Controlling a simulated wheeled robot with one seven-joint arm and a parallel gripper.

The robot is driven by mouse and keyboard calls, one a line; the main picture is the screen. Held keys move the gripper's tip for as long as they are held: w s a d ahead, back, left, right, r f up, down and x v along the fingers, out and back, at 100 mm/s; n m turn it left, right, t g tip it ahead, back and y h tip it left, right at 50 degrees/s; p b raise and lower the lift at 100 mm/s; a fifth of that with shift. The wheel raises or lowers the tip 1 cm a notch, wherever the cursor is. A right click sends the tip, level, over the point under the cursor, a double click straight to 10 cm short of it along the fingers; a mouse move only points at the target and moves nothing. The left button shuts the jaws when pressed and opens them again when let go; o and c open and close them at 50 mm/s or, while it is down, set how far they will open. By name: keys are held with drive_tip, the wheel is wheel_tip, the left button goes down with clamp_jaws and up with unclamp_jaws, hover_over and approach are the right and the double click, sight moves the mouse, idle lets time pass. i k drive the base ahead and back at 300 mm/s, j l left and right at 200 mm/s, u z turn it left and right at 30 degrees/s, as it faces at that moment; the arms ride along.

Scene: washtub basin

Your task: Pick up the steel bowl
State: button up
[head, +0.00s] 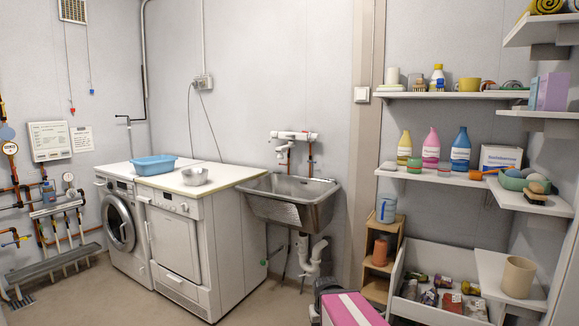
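The steel bowl (195,176) is small, round and silver-grey. It stands upright on the white worktop (222,178) over the two front-loading machines, near the middle of that top. The blue plastic basin (154,170) stands just to its left and behind it. The inside of the bowl is seen only at a shallow angle, so I cannot tell if it holds anything. My gripper does not show in this view.
A steel sink (290,199) hangs on the wall right of the worktop. Shelves (430,94) with bottles and a white bin (424,315) of small items are at the right. A pink-topped box (352,308) stands in front. Floor (255,300) before the machines is bare.

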sight(194, 176)
drive_tip(key=i+j, duration=0.2)
drive_tip(key=j, duration=0.15)
drive_tip(key=i+j, duration=0.4)
drive_tip(key=j, duration=0.25)
